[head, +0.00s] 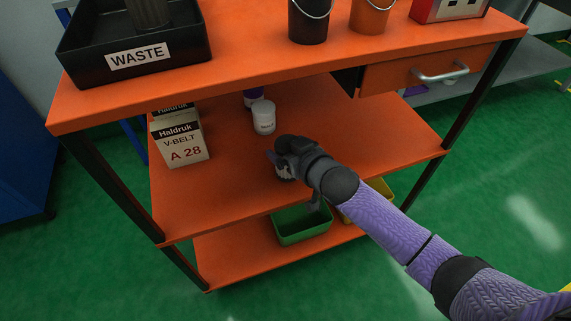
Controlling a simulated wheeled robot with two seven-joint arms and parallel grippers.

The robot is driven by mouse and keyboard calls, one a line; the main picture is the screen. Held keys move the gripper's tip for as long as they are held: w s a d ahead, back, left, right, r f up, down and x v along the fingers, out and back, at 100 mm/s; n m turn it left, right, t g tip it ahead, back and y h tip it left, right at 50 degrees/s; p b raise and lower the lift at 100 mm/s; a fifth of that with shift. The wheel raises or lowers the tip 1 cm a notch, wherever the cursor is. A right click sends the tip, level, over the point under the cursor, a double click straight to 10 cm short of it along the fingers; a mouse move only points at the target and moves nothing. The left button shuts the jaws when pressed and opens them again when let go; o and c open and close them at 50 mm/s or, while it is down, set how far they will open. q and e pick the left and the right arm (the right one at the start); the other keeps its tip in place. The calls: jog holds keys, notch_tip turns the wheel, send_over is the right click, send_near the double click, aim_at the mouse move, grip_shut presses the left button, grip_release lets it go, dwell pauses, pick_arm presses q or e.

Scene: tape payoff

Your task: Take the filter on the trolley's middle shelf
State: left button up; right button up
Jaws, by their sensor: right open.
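The orange trolley's middle shelf (225,195) holds a white lidded jar (263,117) with a small label I cannot read. Behind it stands a purple and white container (251,98), partly hidden. I cannot pick out the filter for certain. My right gripper (277,168) is open over the middle shelf, in front and to the right of the jar and apart from it. A small grey-white shape shows at its fingers; I cannot tell whether it is part of the gripper or a thing behind it. My left gripper is not in view.
Haldruk V-belt boxes (181,139) stand at the shelf's left. The top shelf (235,66) overhangs, with a black waste tray (85,59), buckets (309,25) and a drawer (425,70). A green bin (300,225) sits on the bottom shelf. The middle shelf's front left is clear.

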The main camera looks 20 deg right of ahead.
jog(key=shift+w+a+f, duration=0.1)
jog(key=shift+w+f, duration=0.05)
jog(key=shift+w, duration=0.1)
jog(key=shift+r, duration=0.2)
jog(key=c, duration=1.1)
